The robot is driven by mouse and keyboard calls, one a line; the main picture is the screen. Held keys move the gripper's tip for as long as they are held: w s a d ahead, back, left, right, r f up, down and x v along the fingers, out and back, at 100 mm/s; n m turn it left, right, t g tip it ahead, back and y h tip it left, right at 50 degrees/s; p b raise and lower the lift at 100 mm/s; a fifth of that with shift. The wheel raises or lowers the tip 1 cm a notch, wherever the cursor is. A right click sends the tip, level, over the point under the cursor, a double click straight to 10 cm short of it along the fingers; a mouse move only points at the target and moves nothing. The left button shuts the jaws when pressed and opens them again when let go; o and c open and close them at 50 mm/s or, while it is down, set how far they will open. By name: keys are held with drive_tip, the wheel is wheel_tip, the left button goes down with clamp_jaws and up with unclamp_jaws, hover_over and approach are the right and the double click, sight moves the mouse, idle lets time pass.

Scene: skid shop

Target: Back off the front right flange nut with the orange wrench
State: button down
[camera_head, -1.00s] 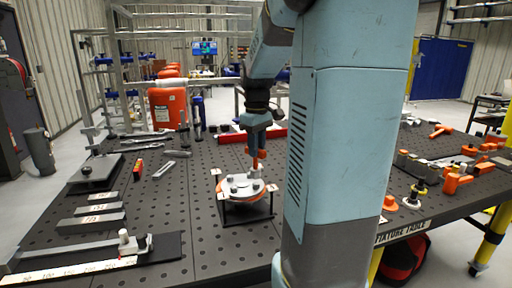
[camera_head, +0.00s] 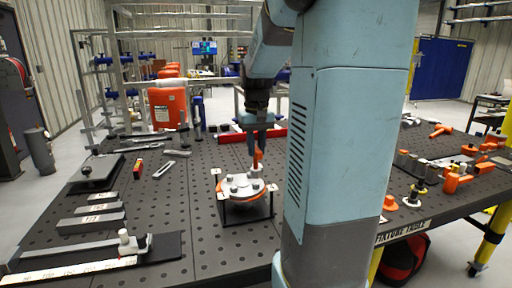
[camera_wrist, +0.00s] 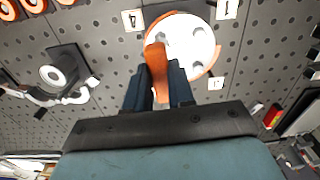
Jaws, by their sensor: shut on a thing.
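The flange (camera_head: 236,190) is a pale round disc with an orange rim and several nuts on top, on a dark stand in the middle of the fixture table. It also shows in the wrist view (camera_wrist: 200,57). My gripper (camera_head: 258,148) is above the back right part of the flange, pointing down. In the wrist view my gripper (camera_wrist: 160,92) is shut on the orange wrench (camera_wrist: 156,62), which reaches over the flange's edge. The wrench's lower end is partly hidden; I cannot tell whether it sits on a nut.
Grey blocks (camera_head: 92,221) and a caliper-like tool (camera_head: 125,245) lie on the left of the table (camera_head: 190,235). An orange canister (camera_head: 168,108) stands behind. Orange and metal fittings (camera_head: 455,180) crowd the right side. The table left of the flange is mostly clear.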

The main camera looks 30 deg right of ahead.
drive_tip(key=shift+s+f, duration=0.1)
drive_tip(key=shift+f, duration=1.65)
idle(1.7)
drive_tip(key=shift+n, duration=1.7)
drive_tip(key=shift+n, duration=0.7)
drive_tip(key=shift+d+n, duration=0.1)
drive_tip(key=shift+n, duration=0.9)
